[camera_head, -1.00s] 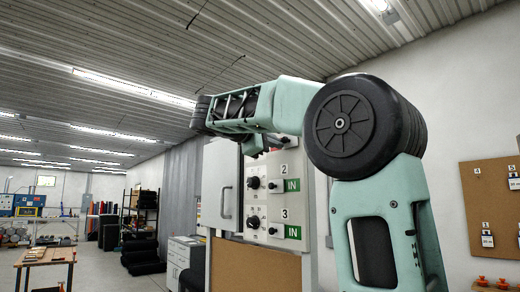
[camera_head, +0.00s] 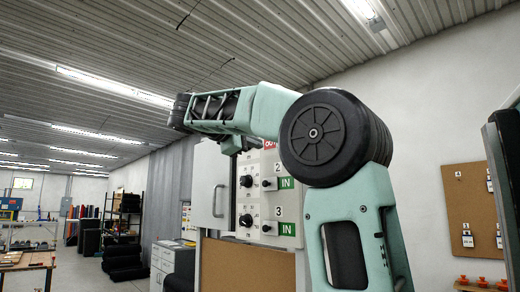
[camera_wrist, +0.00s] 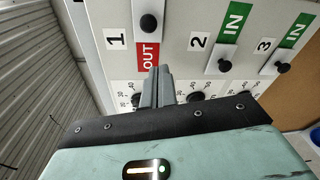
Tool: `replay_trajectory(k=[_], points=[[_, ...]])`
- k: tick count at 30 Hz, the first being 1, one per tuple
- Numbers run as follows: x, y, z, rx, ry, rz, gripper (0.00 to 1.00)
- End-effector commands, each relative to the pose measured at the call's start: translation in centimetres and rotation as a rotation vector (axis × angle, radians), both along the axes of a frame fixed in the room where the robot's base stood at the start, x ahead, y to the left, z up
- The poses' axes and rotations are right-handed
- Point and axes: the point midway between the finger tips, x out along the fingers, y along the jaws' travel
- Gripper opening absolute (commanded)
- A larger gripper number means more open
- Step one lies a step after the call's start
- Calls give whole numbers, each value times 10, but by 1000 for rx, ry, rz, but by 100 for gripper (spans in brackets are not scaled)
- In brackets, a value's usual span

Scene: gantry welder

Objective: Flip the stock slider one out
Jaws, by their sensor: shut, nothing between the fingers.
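Slider one is on the light grey control panel (camera_wrist: 180,40), in the wrist view. Its black knob (camera_wrist: 149,23) sits at the top end of its slot, and the red OUT label (camera_wrist: 148,57) shows below it. A sliver of red label (camera_head: 270,144) shows beside my arm in the head view. My gripper (camera_wrist: 157,70) is shut and empty, its fingertips overlapping the lower end of the OUT label and below the knob. I cannot tell whether the tips touch the panel. In the head view my arm hides the fingers and most of slider one.
Slider two (camera_wrist: 225,65) and slider three (camera_wrist: 283,68) stand beside it, both showing green IN labels. Several round dials (camera_wrist: 195,97) lie close to my fingers. A cabinet door with a handle (camera_head: 217,200) is left of the panel. A dark-edged panel (camera_head: 505,190) stands at far right.

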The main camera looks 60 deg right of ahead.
Motion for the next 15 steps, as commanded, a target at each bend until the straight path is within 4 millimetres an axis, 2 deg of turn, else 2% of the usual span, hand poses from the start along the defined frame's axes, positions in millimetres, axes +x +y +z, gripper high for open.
replay_trajectory(k=[3, 7, 15], points=[[6, 24, -2, 3, 2, 6, 0], [8, 44, 2, 2, 2, 5, 0], [10, 60, 5, 2, 3, 0, 0]])
